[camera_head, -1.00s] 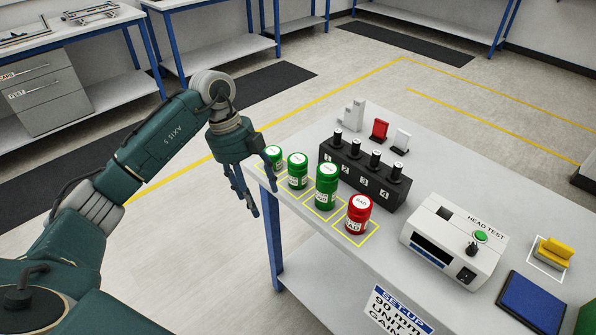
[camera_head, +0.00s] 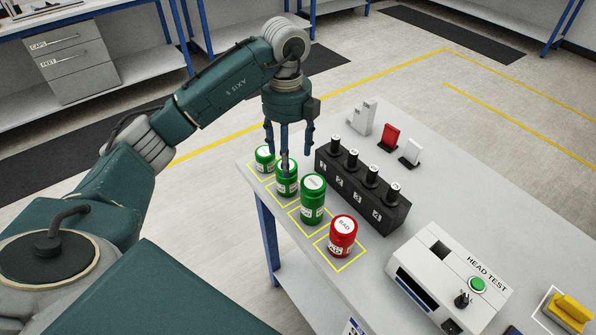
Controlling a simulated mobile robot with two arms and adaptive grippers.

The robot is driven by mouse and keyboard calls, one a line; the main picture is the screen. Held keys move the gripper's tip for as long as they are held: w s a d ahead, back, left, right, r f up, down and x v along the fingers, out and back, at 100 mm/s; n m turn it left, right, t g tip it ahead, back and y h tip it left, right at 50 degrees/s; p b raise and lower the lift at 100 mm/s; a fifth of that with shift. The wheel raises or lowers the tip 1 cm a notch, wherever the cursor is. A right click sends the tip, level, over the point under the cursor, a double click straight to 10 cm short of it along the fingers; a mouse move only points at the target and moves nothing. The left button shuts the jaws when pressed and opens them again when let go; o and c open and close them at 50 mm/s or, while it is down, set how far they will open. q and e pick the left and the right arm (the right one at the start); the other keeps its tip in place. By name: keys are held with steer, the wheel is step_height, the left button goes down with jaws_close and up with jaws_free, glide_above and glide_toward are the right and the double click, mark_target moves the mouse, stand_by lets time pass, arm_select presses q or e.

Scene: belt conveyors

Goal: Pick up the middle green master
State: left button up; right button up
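Three green jars stand in a row along the near edge of the table: a small far one (camera_head: 264,160), the middle green master (camera_head: 287,187) and a larger nearer one (camera_head: 312,212). My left gripper (camera_head: 288,155) points straight down over the middle green master, its fingers spread apart. One finger passes in front of that jar's lid and hides part of it. I cannot tell whether the fingers touch the jar. The jar stands upright on the table. My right gripper is not in view.
A red jar (camera_head: 343,240) stands in a yellow square at the end of the row. A black numbered block with several pegs (camera_head: 365,190) stands close behind the jars. The white head test device (camera_head: 440,285) is at the right. Yellow outlines mark the jar places.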

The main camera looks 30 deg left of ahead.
mark_target(287, 182)
arm_select(q)
steer(key=f, duration=0.2)
steer(key=s+f, duration=0.1)
steer(key=shift+a+f+p, duration=0.15)
steer(key=shift+f+p, duration=0.25)
steer(key=shift+f, duration=0.55)
step_height(287, 182, down, 4)
steer(key=shift+f+p, duration=0.25)
steer(key=shift+p, duration=0.9)
steer(key=shift+f, duration=0.25)
steer(key=c, duration=1.6)
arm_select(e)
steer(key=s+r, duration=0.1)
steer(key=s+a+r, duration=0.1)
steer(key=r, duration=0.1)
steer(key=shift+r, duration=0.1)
